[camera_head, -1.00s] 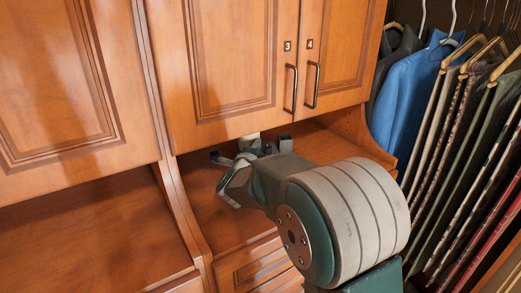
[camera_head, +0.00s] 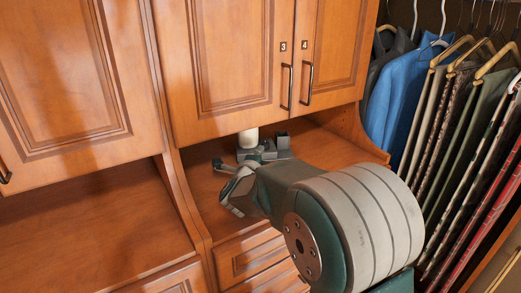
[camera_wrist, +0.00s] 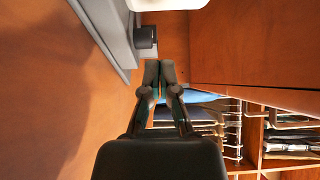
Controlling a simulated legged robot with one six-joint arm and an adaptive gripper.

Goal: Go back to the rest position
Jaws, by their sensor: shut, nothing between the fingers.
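My gripper (camera_wrist: 160,72) is shut and empty in the wrist view, its two fingertips together. In the head view a white cylinder (camera_head: 248,138) stands at the back of the shelf, close behind my wrist.
Wooden cabinet doors (camera_head: 232,60) with dark handles hang above the shelf (camera_head: 325,146), close over my arm. Drawers (camera_head: 252,258) lie below. Hung trousers and a blue garment (camera_head: 392,98) are on the right. The left shelf (camera_head: 90,235) is bare.

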